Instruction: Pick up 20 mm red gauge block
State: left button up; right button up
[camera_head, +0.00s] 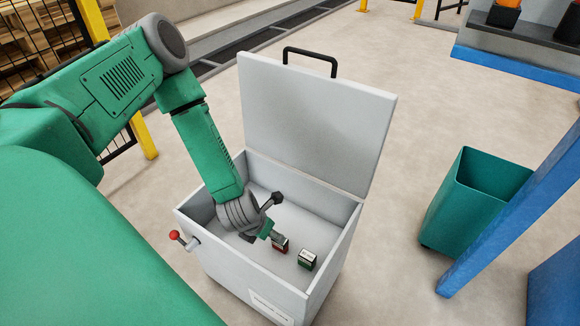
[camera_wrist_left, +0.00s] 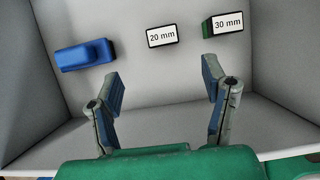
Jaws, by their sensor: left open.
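The 20 mm red gauge block (camera_head: 281,246) stands on the floor of the open grey box, partly covered by my left gripper in the head view. In the left wrist view its white top reads "20 mm" (camera_wrist_left: 162,37). My left gripper (camera_head: 273,218) is inside the box. In the left wrist view its two fingers (camera_wrist_left: 167,90) are spread with nothing between them, and the red block lies beyond the tips, apart from them. A green block (camera_head: 307,260), labelled "30 mm" (camera_wrist_left: 228,24), stands to the right. My right gripper is not in view.
The box (camera_head: 334,279) has its lid (camera_head: 318,120) raised, with walls close around my left gripper. A blue object (camera_wrist_left: 85,55) lies on the left in the left wrist view. A red-knobbed lever (camera_head: 174,235) is on the box's left side. A teal bin (camera_head: 459,207) stands apart on the right.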

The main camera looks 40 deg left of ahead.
pick_arm(q)
jog(key=b, duration=0.2)
send_over(283, 249)
jog(key=s+a, duration=0.1)
jog(key=a, duration=0.1)
notch_tip(283, 249, down, 6)
jog(key=shift+a+f, duration=0.15)
jog(key=shift+f, duration=0.3)
jog(key=b+x, duration=0.3)
jog(key=x, duration=0.2)
jog(key=shift+w+r, duration=0.1)
jog(key=shift+c, duration=0.4)
jog(key=c, duration=1.2)
